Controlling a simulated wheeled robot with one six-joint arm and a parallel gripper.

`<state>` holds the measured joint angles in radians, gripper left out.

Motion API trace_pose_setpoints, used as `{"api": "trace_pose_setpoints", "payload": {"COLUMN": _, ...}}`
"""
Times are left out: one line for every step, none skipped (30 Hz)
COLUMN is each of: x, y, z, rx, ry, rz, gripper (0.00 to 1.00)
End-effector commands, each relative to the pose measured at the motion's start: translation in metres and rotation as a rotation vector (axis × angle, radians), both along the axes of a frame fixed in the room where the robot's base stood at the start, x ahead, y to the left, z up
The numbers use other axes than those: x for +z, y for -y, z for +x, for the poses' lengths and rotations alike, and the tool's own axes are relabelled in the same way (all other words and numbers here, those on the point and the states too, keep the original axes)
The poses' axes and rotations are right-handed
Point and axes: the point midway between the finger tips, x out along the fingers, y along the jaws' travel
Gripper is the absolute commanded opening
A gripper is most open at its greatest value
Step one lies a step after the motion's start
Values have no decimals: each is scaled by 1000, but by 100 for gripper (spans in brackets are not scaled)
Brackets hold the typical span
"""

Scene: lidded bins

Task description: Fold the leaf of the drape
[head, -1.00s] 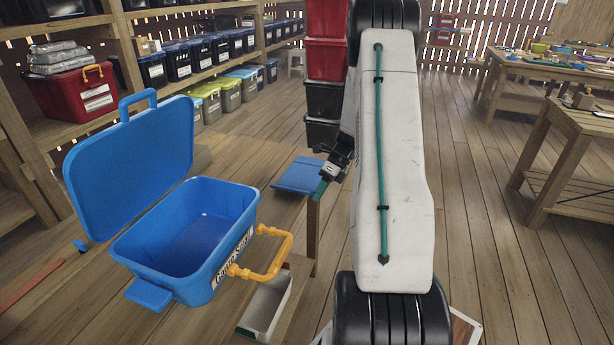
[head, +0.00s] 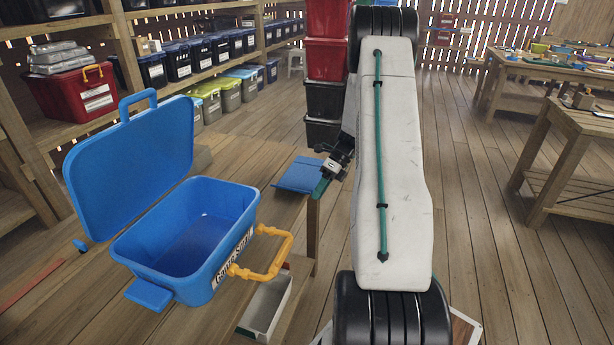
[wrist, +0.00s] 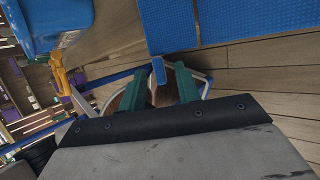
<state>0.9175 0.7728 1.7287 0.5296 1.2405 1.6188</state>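The blue drape (head: 298,175) lies flat on the wooden table, beside the open blue bin. In the wrist view it shows as two textured blue panels (wrist: 250,20) with a seam between them. A small blue tab (wrist: 158,69) sticks out from the near edge of the left panel. My gripper (wrist: 158,84) has its two green fingers apart, with the tab in front of the gap between them. Nothing is visibly held. In the head view my gripper (head: 326,178) is at the drape's right edge, partly hidden by my arm.
A small open-topped box (head: 265,305) is below. Stacked red and black bins (head: 325,60) stand behind.

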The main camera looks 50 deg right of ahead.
Motion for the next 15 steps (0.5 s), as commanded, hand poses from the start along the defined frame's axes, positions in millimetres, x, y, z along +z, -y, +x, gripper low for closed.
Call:
{"api": "trace_pose_setpoints", "payload": {"x": 0, "y": 0, "z": -1, "rx": 0, "ry": 0, "rz": 0, "gripper": 33}}
{"api": "trace_pose_setpoints", "payload": {"x": 0, "y": 1, "z": -1, "rx": 0, "ry": 0, "rz": 0, "gripper": 33}}
{"api": "trace_pose_setpoints", "payload": {"x": 1, "y": 2, "z": -2, "rx": -1, "ry": 1, "rz": -1, "gripper": 33}}
{"api": "trace_pose_setpoints", "payload": {"x": 1, "y": 3, "z": -3, "rx": -2, "ry": 0, "rz": -1, "gripper": 33}}
{"api": "trace_pose_setpoints", "payload": {"x": 2, "y": 4, "z": -5, "rx": -2, "ry": 0, "rz": -1, "gripper": 33}}
{"api": "trace_pose_setpoints", "payload": {"x": 3, "y": 5, "z": -7, "rx": -2, "ry": 0, "rz": -1, "gripper": 33}}
{"api": "trace_pose_setpoints", "payload": {"x": 3, "y": 6, "z": -8, "rx": -2, "ry": 0, "rz": -1, "gripper": 33}}
{"api": "trace_pose_setpoints", "payload": {"x": 4, "y": 8, "z": -10, "rx": -2, "ry": 0, "rz": -1, "gripper": 33}}
{"api": "trace_pose_setpoints", "payload": {"x": 5, "y": 10, "z": -13, "rx": -2, "ry": 0, "rz": -1, "gripper": 33}}
{"api": "trace_pose_setpoints", "payload": {"x": 6, "y": 11, "z": -15, "rx": -3, "ry": 0, "rz": -1, "gripper": 33}}
{"api": "trace_pose_setpoints", "payload": {"x": 6, "y": 13, "z": -17, "rx": -2, "ry": 0, "rz": 0, "gripper": 33}}
{"api": "trace_pose_setpoints", "payload": {"x": 7, "y": 14, "z": -19, "rx": -2, "ry": 0, "rz": -1, "gripper": 33}}
{"api": "trace_pose_setpoints", "payload": {"x": 8, "y": 15, "z": -21, "rx": -1, "ry": 0, "rz": -1, "gripper": 33}}
{"api": "trace_pose_setpoints", "payload": {"x": 9, "y": 17, "z": -23, "rx": -1, "ry": -1, "rz": 0, "gripper": 33}}
{"api": "trace_pose_setpoints", "payload": {"x": 10, "y": 19, "z": -25, "rx": -1, "ry": 0, "rz": 0, "gripper": 33}}
